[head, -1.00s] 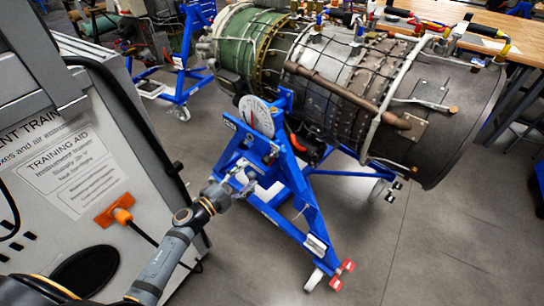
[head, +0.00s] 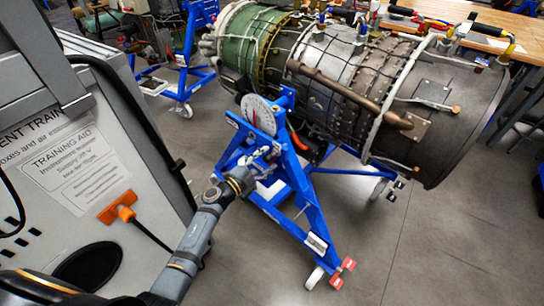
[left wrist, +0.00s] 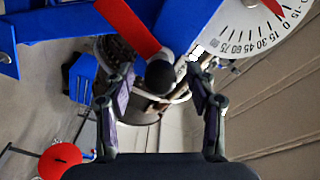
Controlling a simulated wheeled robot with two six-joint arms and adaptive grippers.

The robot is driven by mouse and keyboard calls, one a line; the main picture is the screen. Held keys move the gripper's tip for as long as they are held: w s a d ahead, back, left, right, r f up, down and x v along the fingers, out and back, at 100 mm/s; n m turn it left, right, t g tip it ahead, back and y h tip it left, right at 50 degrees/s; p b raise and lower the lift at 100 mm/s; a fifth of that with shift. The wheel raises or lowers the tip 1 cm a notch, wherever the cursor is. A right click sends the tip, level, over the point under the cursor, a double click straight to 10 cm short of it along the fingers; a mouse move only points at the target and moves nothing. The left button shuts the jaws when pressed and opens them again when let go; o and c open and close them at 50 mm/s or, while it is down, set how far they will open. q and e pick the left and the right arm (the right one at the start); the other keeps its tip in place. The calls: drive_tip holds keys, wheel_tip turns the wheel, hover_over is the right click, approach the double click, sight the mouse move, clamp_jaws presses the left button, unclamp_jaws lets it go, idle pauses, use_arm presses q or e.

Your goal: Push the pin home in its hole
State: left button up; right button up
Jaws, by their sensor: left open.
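My left gripper (head: 264,158) is at the blue stand (head: 312,215), just below the white dial (head: 259,115). In the left wrist view its two fingers (left wrist: 160,80) are apart. A dark round knob (left wrist: 160,76) at the end of a red bar (left wrist: 128,22) shows in the gap between them. I cannot tell whether the fingers touch it. A red round head (left wrist: 60,160) on a dark stem shows at the lower left, outside the fingers. I cannot tell which of these is the pin, and I see no hole clearly. My right gripper is not in view.
A turbine engine (head: 345,90) rests on the blue stand. A grey training cabinet (head: 70,190) stands close on the left, beside my left arm. A wooden bench (head: 520,35) is at the back right. The grey floor (head: 450,250) at the front right is clear.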

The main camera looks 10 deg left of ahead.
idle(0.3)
use_arm(q)
drive_tip(key=shift+p, duration=0.4)
clamp_jaws()
idle(0.3)
